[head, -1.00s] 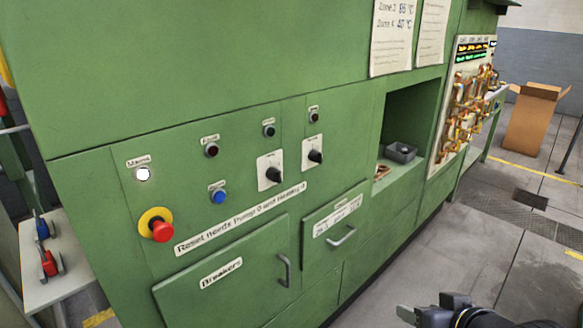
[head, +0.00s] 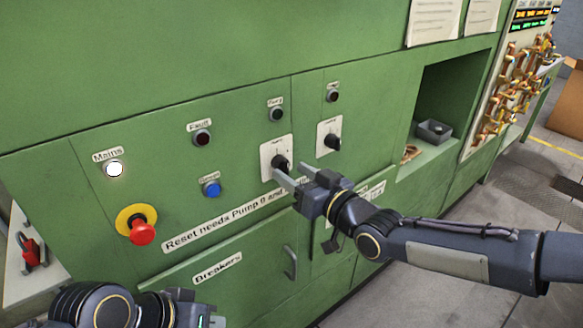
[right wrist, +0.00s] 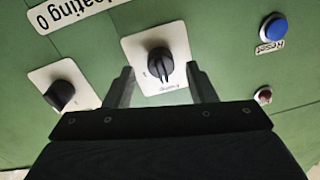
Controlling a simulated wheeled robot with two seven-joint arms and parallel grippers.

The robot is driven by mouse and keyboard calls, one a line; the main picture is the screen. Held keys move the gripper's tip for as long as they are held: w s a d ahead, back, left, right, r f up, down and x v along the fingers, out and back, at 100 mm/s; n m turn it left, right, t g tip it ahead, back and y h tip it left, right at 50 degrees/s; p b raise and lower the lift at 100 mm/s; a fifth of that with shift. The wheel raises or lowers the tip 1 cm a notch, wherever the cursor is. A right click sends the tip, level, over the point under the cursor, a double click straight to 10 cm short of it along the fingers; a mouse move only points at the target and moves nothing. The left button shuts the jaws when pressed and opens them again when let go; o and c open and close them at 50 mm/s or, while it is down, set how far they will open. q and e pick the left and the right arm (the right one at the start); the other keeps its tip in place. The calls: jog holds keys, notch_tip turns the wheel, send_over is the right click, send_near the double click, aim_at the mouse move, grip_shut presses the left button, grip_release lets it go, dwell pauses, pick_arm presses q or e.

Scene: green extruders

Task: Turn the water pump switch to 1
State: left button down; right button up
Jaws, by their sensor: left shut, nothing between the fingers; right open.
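Two black rotary switches on white plates sit on the green panel. The left one (head: 280,161) has my right gripper (head: 295,174) in front of it; its small label is not clearly readable. In the right wrist view, upside down, this knob (right wrist: 160,62) shows between the two open fingertips, with clear space on both sides and no visible contact. The other switch (head: 332,142) is to its right, and it also shows in the right wrist view (right wrist: 60,94). My left gripper (head: 216,321) is shut and empty at the bottom edge, partly cut off.
A red emergency button (head: 141,232) and a blue reset button (head: 211,188) are left of the switches. The white mains light (head: 115,169) is lit. Drawer handles (head: 290,262) stick out below. An open recess (head: 455,100) is to the right.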

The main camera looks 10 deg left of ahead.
jog(key=shift+x, duration=0.8)
jog(key=c, duration=1)
